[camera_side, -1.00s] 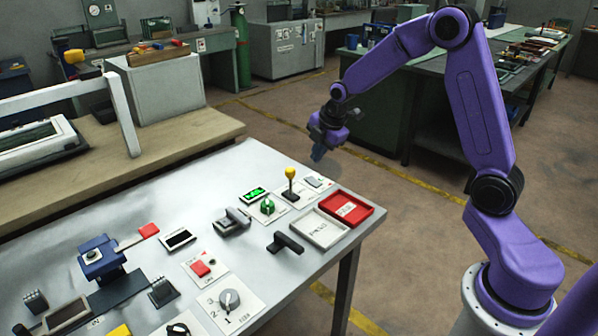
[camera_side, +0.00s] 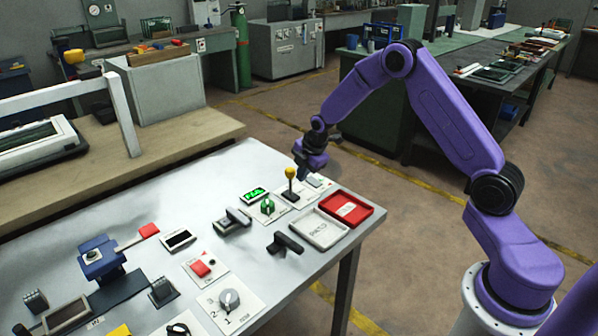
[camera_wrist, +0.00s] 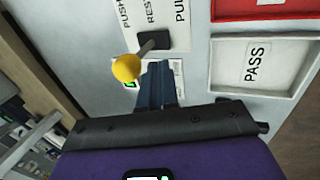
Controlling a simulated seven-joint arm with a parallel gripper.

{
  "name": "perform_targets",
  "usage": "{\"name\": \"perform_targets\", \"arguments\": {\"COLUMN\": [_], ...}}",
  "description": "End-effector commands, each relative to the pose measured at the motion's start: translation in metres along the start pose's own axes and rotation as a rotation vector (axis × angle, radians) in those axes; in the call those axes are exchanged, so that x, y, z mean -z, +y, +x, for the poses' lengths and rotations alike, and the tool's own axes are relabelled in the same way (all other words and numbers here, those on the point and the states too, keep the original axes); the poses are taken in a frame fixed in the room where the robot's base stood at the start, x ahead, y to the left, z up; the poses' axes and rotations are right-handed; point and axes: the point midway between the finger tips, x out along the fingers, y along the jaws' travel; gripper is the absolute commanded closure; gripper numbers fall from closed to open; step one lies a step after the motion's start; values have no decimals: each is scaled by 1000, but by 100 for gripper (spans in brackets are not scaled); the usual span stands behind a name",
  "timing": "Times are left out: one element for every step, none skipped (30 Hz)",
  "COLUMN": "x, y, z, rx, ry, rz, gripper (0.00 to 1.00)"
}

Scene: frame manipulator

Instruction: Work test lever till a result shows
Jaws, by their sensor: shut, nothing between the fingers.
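The test lever is a short dark stick with a yellow ball (camera_side: 290,173) on a white plate near the table's far right edge. In the wrist view its ball (camera_wrist: 126,67) is just left of my fingertips, and its plate (camera_wrist: 182,12) reads PUSH, REST and PULL. My gripper (camera_side: 304,177) is shut and empty, close to the ball's right in the side view. Its fingers also show in the wrist view (camera_wrist: 158,72), apart from the ball in the picture. A small display (camera_side: 254,195) beside the lever shows green marks too small to read.
A white PASS tray (camera_side: 319,230) and a red tray (camera_side: 346,207) lie right of the lever. A green knob (camera_side: 267,207), a grey device (camera_side: 232,221) and a black handle (camera_side: 285,243) stand nearby. Several other controls fill the table's front left.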

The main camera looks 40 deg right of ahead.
Motion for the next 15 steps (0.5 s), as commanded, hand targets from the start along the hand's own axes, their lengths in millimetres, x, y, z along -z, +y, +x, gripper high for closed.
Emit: {"name": "perform_targets", "arguments": {"x": [0, 0, 0, 0, 0, 0, 0, 0, 0, 0, 0, 0, 0, 0, 0], "y": [4, 6, 8, 10, 12, 13, 13, 14, 15, 15, 15, 15, 15, 15, 15], "z": [2, 3, 4, 5, 5, 6, 6, 6, 6, 7, 7, 7, 7, 6, 6], "rx": [-1, -1, 0, 0, 0, 0, 0, 0, 0, 0, 0, 0, 0, 0, 0], "ry": [0, 0, 0, 0, 0, 0, 0, 0, 0, 0, 0, 0, 0, 0, 0], "rz": [0, 0, 0, 1, 1, 1, 1, 1, 1, 1, 1, 1, 1, 1, 1], "gripper": [100, 100, 100, 100, 100, 100, 100, 100, 100, 100, 100, 100, 100, 100, 100]}}
